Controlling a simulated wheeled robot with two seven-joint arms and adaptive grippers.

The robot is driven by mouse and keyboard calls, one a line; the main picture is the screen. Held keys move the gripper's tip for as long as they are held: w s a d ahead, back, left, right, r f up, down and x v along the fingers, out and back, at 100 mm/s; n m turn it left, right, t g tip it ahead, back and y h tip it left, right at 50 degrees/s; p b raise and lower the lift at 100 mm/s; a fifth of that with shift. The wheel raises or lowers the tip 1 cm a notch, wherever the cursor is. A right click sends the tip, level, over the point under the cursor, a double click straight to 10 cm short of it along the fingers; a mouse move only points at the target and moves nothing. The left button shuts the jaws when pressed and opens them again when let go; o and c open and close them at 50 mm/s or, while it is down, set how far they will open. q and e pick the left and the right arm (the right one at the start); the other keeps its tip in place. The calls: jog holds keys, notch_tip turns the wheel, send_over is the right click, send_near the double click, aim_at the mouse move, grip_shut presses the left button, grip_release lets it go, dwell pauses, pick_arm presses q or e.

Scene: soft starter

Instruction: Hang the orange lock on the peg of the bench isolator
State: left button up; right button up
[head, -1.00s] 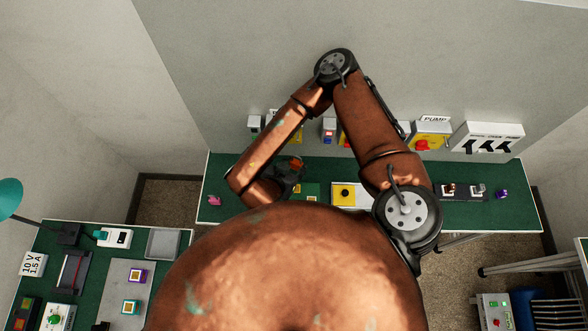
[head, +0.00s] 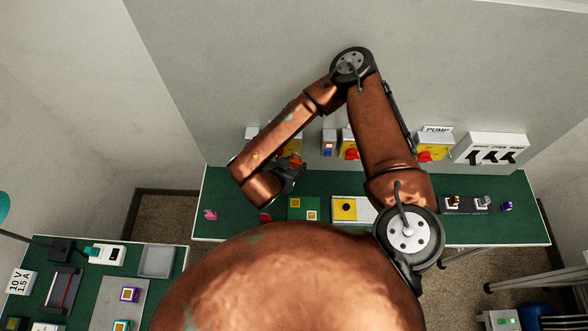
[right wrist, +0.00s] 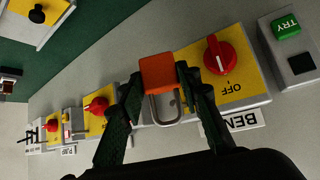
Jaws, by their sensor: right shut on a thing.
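My right gripper (right wrist: 158,82) is shut on the orange lock (right wrist: 158,72), holding its body between both fingertips. The lock's grey shackle (right wrist: 166,108) sticks out towards the bottom of the right wrist view. The bench isolator (right wrist: 254,83), a yellow box with a red knob, "OFF" marking and a partly hidden "BEN" label, is just right of the lock. I cannot make out its peg, or whether the shackle touches anything. My left gripper is out of view.
Other yellow isolators with red knobs line the wall, including the pump one (head: 433,150). A box with a green "TRY" button (right wrist: 287,26) sits beyond the bench isolator. The green bench (head: 222,182) below holds several small items. A second desk (head: 171,285) stands at lower left.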

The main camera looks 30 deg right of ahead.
jog(key=shift+w+d+f+b, duration=0.1)
jog(key=shift+w+d+b, duration=0.3)
jog(key=shift+w, duration=0.25)
jog(key=shift+w+d+f+b, duration=0.1)
jog(key=shift+w+d+b, duration=0.3)
jog(key=shift+w, duration=0.2)
jog(key=shift+w+d+f+b, duration=0.2)
jog(key=shift+w+f+b, duration=0.2)
jog(key=shift+b, duration=0.25)
jog(key=shift+d+b, duration=0.1)
jog(key=shift+b, duration=0.2)
jog(key=o, duration=1.1)
jog(key=shift+w+d, duration=0.1)
jog(key=shift+w, duration=0.1)
jog(key=shift+c, duration=0.2)
jog(key=shift+s, duration=0.1)
jog(key=shift+v, duration=3.95)
